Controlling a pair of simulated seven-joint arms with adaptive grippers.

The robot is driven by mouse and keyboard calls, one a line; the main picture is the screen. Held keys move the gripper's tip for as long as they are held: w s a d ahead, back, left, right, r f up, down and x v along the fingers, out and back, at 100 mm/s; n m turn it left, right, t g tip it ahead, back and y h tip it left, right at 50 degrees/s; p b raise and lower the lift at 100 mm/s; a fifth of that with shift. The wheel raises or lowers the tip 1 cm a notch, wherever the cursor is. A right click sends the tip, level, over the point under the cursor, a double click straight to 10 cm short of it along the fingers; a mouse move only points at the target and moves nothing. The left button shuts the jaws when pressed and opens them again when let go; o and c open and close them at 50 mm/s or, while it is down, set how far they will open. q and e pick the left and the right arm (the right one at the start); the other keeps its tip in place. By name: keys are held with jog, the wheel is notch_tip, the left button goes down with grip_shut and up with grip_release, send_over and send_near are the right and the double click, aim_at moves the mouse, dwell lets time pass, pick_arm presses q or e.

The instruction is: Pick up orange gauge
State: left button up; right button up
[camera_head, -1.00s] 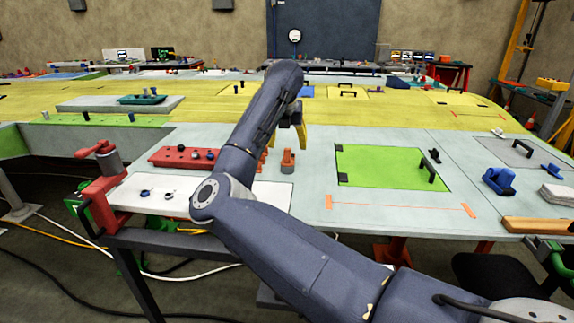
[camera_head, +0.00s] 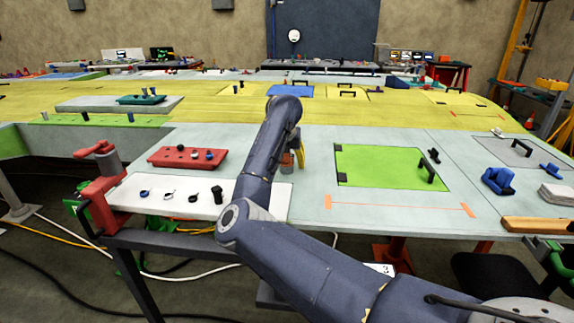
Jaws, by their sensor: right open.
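The orange gauge (camera_head: 287,167) stands on the pale wing surface near the middle of the camera_head view. It is partly hidden behind my right arm. My right gripper (camera_head: 300,152) shows only as a yellow finger beside my forearm, close to the gauge's right and upper side. The gripper is open, and I cannot tell whether it touches the gauge. My left gripper is not in view.
A red tray (camera_head: 187,163) with small parts and a white board (camera_head: 125,190) with several rings and a black piece (camera_head: 217,195) lie to the left. Blue clamps (camera_head: 497,180) sit further right.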

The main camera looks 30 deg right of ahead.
jog(key=shift+d+f, duration=0.1)
jog(key=shift+f, duration=0.2)
jog(key=shift+w, duration=0.1)
jog(key=shift+c, duration=0.3)
grip_shut()
